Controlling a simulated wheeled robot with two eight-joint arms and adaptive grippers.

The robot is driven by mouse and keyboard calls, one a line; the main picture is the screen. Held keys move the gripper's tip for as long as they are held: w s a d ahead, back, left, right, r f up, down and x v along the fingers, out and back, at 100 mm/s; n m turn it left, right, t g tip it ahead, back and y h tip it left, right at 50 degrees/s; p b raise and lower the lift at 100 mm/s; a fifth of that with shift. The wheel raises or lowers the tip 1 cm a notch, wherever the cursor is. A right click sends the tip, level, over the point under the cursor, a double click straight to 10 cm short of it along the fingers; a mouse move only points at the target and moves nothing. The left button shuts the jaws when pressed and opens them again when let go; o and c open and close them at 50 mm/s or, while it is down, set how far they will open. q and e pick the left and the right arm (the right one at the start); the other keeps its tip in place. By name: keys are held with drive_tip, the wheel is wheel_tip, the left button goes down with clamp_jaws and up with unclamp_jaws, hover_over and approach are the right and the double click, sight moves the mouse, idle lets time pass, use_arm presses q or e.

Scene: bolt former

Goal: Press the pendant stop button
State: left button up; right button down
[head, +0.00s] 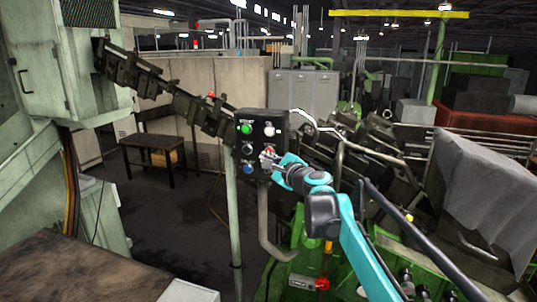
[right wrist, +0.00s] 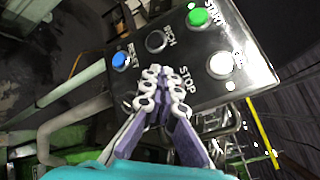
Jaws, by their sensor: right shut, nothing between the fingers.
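The pendant (head: 259,128) is a dark box on a pole with several buttons. It also fills the upper middle of the right wrist view (right wrist: 190,88). My right gripper (head: 267,158) is shut and empty, its fingertips at the lower right of the pendant's face. In the right wrist view the closed fingertips (right wrist: 164,80) lie beside the STOP lettering and cover the spot where the stop button sits. A little red shows around the fingertips in the head view. I cannot tell whether they touch the button. My left gripper is not in view.
A green button (right wrist: 198,17), a white button (right wrist: 220,64), a black button (right wrist: 156,41) and a blue button (right wrist: 119,60) surround the fingertips. Machinery and pipes fill the right side.

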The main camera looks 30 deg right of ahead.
drive_tip(key=s+a, duration=0.3)
drive_tip(key=shift+s+a, duration=0.15)
drive_tip(key=shift+a, duration=0.25)
idle(0.7)
drive_tip(key=s+a+f+n+g+y+b, duration=0.15)
drive_tip(key=s+a+f+n+b, duration=0.4)
drive_tip(key=f, duration=0.65)
drive_tip(key=s+a+f+n+g+y+b, duration=0.1)
drive_tip(key=s+a+f+n+g+b, duration=0.1)
drive_tip(key=a+f+n+b, duration=0.55)
drive_tip(key=s+a+f+n+g+y+b, duration=0.2)
drive_tip(key=s+a+f+b, duration=0.35)
drive_tip(key=f, duration=1.05)
drive_tip(key=s+f+n+g+h+b, duration=0.1)
drive_tip(key=s+f+n+b, duration=0.3)
drive_tip(key=f, duration=0.6)
drive_tip(key=s+a+f+n+g+h+b, duration=0.1)
drive_tip(key=s+f+n+g+b, duration=0.1)
drive_tip(key=s+f+n+b, duration=0.2)
drive_tip(key=s+a+f+n+g+h+b, duration=0.1)
drive_tip(key=s+f+n+b, duration=0.3)
drive_tip(key=f+b, duration=0.5)
wheel_tip(320, 180, down, 9)
drive_tip(key=shift+s+r+g, duration=0.15)
drive_tip(key=shift+s+g, duration=0.2)
drive_tip(key=shift+s, duration=0.55)
drive_tip(key=shift+r, duration=0.1)
